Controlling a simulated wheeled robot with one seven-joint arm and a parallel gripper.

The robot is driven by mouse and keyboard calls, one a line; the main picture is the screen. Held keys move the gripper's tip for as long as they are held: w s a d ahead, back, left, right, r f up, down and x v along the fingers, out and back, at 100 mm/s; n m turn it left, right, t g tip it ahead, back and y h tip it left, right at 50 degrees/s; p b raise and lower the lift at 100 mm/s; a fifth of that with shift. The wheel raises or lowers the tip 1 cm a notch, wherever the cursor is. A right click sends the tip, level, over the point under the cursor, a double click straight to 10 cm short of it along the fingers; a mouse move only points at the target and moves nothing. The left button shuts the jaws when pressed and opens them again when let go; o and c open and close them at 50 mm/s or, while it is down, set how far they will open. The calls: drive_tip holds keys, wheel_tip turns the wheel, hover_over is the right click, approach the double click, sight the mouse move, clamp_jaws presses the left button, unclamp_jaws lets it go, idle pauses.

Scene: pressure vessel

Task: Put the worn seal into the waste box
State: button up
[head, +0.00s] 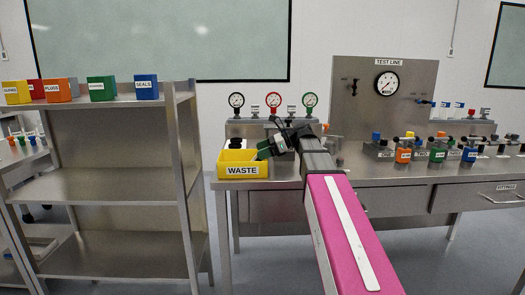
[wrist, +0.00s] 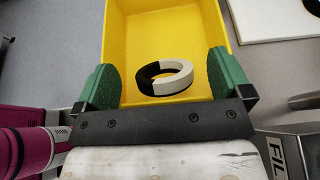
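The yellow waste box (head: 243,170) stands on the left end of the steel bench, its label facing me. In the wrist view, the inside of the waste box (wrist: 185,30) fills the upper middle. The worn seal (wrist: 167,78), a thick ring part black and part pale, shows inside the box. My gripper (head: 268,148) is over the right side of the box. In the wrist view its green fingers are spread wide and open, with clear gaps to the seal on both sides. In the head view the seal is hidden.
Gauges (head: 273,101) stand behind the box. A test line panel (head: 387,100) with valves in front occupies the bench to the right. A steel shelf (head: 110,185) with coloured bins stands at the left. A white board (wrist: 275,18) lies beside the box.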

drive_tip(key=shift+r, duration=0.1)
drive_tip(key=shift+d+r, duration=0.15)
drive_tip(key=shift+r, duration=0.05)
drive_tip(key=v, duration=1.1)
drive_tip(key=shift+d, duration=0.35)
idle(0.8)
